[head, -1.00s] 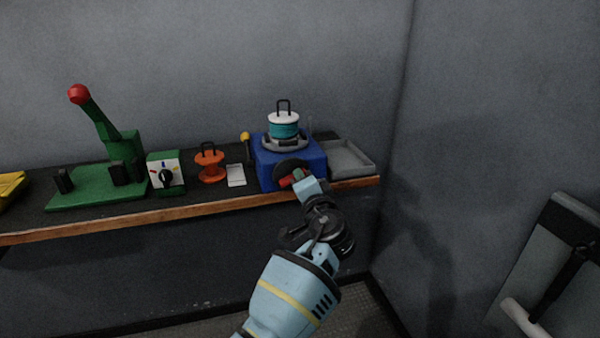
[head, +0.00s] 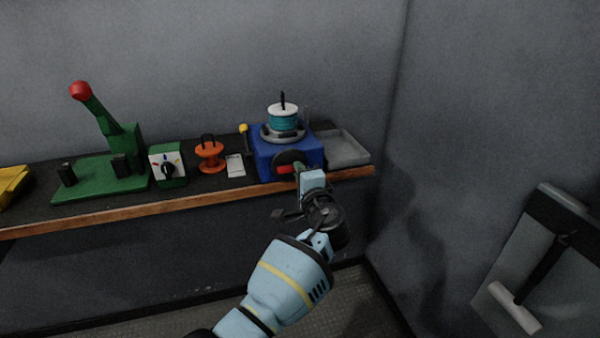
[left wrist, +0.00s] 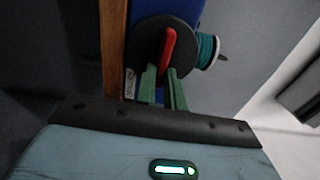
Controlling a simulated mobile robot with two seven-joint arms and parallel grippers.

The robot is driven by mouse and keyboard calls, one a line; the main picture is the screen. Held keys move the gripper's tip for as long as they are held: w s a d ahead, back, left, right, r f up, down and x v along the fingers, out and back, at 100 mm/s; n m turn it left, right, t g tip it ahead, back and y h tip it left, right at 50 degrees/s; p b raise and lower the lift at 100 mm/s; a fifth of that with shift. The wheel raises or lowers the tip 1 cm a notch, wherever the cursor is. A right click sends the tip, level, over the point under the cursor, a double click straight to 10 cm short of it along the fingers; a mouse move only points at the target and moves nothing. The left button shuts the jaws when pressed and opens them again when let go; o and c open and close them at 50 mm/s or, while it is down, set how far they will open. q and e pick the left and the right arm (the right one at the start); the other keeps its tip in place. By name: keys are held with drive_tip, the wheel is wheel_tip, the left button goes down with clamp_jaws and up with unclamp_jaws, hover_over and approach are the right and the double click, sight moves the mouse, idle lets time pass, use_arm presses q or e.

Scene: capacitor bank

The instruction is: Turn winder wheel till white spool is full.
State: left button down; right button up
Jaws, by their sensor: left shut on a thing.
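The blue winder (head: 270,165) stands near the right end of the bench. The white spool (head: 283,109) sits upright on top with teal wire wound round it. The teal winding also shows in the left wrist view (left wrist: 206,48). On the winder's front is the black winder wheel (head: 290,157) with a red grip bar (head: 284,170). My left gripper (head: 297,172) is shut on the bar, its green fingers partly covering the wheel. The left wrist view shows the bar (left wrist: 168,47) standing out from the wheel (left wrist: 140,48) at the fingertips. My right gripper is out of view.
Left of the winder are a yellow-topped lever (head: 244,131), a white card (head: 235,165), an orange spool (head: 209,156), a dial box (head: 166,167) and a green lever press (head: 100,180). A grey tray (head: 345,150) lies right of the winder, near the wall.

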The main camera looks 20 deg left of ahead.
use_arm(q)
drive_tip(key=shift+r, duration=0.15)
drive_tip(key=c, duration=1.5)
unclamp_jaws()
drive_tip(key=shift+v, duration=3.9)
